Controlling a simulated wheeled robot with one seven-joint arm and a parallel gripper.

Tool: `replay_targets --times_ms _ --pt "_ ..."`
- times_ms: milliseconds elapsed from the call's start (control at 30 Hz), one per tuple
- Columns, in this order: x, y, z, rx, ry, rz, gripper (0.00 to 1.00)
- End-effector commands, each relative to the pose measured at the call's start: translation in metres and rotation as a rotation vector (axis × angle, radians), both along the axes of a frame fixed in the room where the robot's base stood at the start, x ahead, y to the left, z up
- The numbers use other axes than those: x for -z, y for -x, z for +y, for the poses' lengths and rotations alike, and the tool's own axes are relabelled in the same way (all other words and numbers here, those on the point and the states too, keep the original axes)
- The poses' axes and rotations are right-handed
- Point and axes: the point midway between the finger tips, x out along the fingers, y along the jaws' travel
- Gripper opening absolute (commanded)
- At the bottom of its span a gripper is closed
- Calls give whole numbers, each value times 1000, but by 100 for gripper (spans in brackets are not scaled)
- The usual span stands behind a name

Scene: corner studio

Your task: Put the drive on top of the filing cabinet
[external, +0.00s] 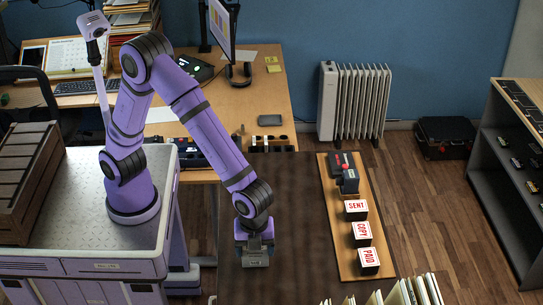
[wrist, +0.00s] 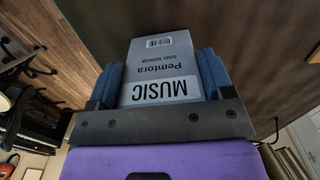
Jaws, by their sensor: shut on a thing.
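My gripper (external: 255,242) is shut on a grey drive (external: 256,260), over the left part of a dark brown wooden top (external: 295,215). In the wrist view the drive (wrist: 157,58) sits between the two blue finger pads of my gripper (wrist: 162,85). Its face reads "MUSIC" and "Pemtora", upside down, with a barcode near the far end. I cannot tell whether the drive touches the top. No piece is clearly recognisable as a filing cabinet; I cannot tell whether the dark top belongs to it.
A wooden board (external: 374,258) along the right of the dark top holds a stapler-like item (external: 348,180) and several stamp blocks (external: 362,232). White folders (external: 405,292) stand at the front edge. A desk (external: 262,105) is behind, a shelf unit (external: 510,190) at right. The dark top's middle is clear.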

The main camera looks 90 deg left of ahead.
Motion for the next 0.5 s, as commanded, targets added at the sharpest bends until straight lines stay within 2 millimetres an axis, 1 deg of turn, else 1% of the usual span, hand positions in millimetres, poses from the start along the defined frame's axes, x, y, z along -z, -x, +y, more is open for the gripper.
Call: replay_targets --times_ms 300,333,433,500 --pt "2 0 0 0 0 0 48" --pt "2 0 0 1 0 0 76" --pt "2 0 0 1 0 -1 100" --pt "2 0 0 1 0 -1 100"
